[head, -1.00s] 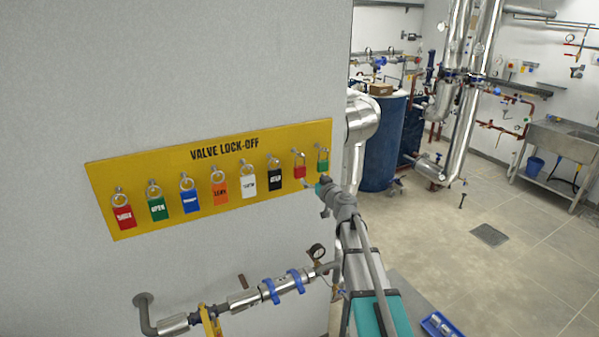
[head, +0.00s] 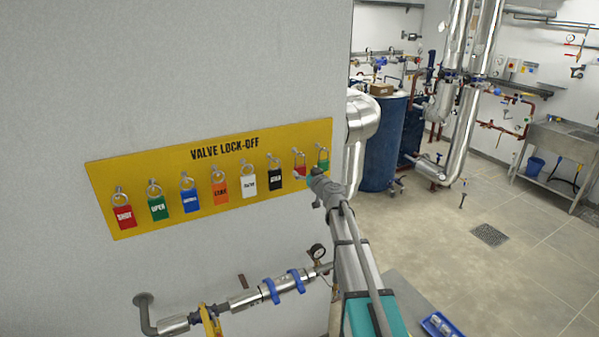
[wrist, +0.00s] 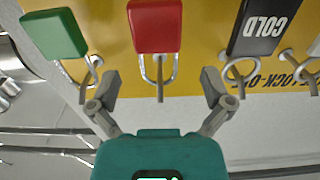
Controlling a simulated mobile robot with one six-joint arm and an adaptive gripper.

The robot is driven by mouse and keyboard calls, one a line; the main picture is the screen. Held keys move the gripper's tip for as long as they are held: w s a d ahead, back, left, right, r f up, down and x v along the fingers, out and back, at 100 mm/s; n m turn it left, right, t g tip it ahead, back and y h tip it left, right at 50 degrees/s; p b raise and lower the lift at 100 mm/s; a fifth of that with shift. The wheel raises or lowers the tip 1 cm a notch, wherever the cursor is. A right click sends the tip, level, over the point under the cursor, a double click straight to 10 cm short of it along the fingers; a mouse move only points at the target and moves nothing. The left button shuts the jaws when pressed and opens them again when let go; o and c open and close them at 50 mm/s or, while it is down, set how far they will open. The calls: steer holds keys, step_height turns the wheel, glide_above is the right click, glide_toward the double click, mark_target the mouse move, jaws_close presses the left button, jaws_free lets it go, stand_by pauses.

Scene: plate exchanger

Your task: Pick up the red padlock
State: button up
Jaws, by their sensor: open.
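The red padlock (head: 300,171) hangs near the right end of the yellow valve lock-off board (head: 205,208) in the head view, partly covered by my gripper (head: 308,178). In the wrist view, which shows the board upside down, the red padlock (wrist: 155,26) has a plain red body and a metal shackle over a peg. My gripper (wrist: 161,84) is open there, one finger on each side of the shackle, with gaps on both sides. I cannot tell how far the fingertips are from the board.
A green padlock (wrist: 54,34) and a black COLD tag (wrist: 264,28) flank the red padlock closely. A red SHUT tag (head: 123,216) hangs at the board's far left. A pipe with a gauge (head: 317,252) runs below the board.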

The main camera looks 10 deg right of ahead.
steer(key=shift+f+x, duration=0.2)
steer(key=shift+x, duration=2.1)
steer(key=shift+d, duration=0.1)
steer(key=c, duration=1.2)
steer(key=shift+r, duration=0.15)
step_height(320, 180, up, 4)
steer(key=p, duration=0.3)
steer(key=shift+f+p, duration=0.2)
steer(key=shift+p, duration=0.1)
steer(key=v, duration=1.8)
steer(key=shift+s+f, duration=0.1)
steer(key=shift+f, duration=0.05)
steer(key=b, duration=0.1)
glide_toward(300, 166)
steer(key=shift+r, duration=1.25)
